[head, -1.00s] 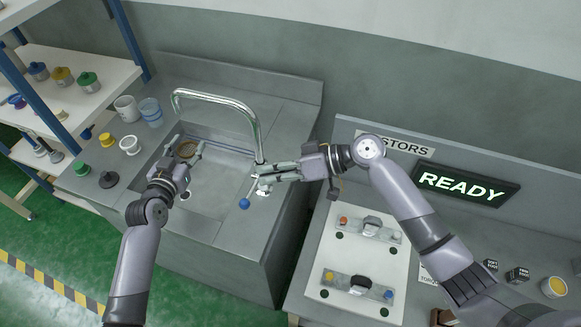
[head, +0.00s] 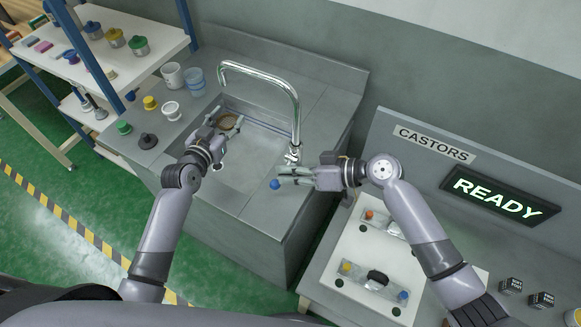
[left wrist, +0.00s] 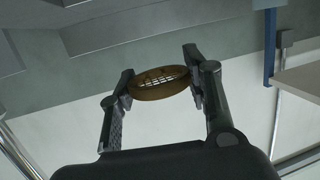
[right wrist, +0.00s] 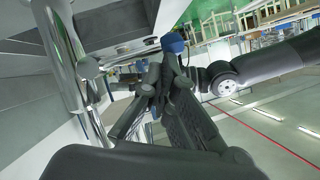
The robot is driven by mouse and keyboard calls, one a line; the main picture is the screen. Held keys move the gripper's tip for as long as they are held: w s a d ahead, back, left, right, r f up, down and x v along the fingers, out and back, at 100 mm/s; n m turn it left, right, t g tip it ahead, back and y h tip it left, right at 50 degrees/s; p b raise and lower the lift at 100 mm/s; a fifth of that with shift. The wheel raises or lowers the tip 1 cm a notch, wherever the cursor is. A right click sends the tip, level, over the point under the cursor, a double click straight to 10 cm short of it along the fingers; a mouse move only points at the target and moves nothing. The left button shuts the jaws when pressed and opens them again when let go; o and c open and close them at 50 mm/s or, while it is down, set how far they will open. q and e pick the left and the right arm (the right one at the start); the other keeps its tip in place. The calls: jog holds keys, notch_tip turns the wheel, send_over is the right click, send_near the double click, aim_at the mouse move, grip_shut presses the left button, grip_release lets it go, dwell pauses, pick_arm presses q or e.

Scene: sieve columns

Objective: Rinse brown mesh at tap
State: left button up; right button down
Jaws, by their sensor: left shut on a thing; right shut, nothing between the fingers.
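The brown mesh (head: 228,121) is a small round sieve with a brown rim and pale grid. My left gripper (head: 227,124) is shut on its rim, holding it over the back left of the sink basin (head: 238,168). In the left wrist view the mesh (left wrist: 158,84) sits between both fingertips. The chrome tap (head: 268,75) arches above the sink, its spout end near the held mesh. No water stream is visible. My right gripper (head: 281,175) is shut and empty beside the tap's blue knob (head: 275,184). The knob (right wrist: 173,42) shows just past the fingertips in the right wrist view; contact is unclear.
A shelf (head: 130,70) is at the left. A white panel with fixtures and a READY sign (head: 499,197) are at the right.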

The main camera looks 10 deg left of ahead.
jog(key=shift+s+f, duration=0.1)
jog(key=shift+f, duration=0.1)
pick_arm(q)
jog(key=shift+a, duration=0.15)
pick_arm(e)
jog(key=w+a+r+v, duration=0.1)
jog(key=r+v, duration=0.1)
jog(key=v, duration=1.1)
jog(key=shift+w+r, duration=0.25)
jog(key=shift+w, duration=0.15)
pick_arm(q)
jog(key=shift+s, duration=0.1)
jog(key=s+a, duration=0.5)
jog(key=shift+a+b, duration=0.35)
jog(key=shift+a, duration=0.05)
pick_arm(e)
jog(key=shift+f, duration=0.3)
pick_arm(q)
jog(key=shift+s, duration=0.1)
dwell(0.5)
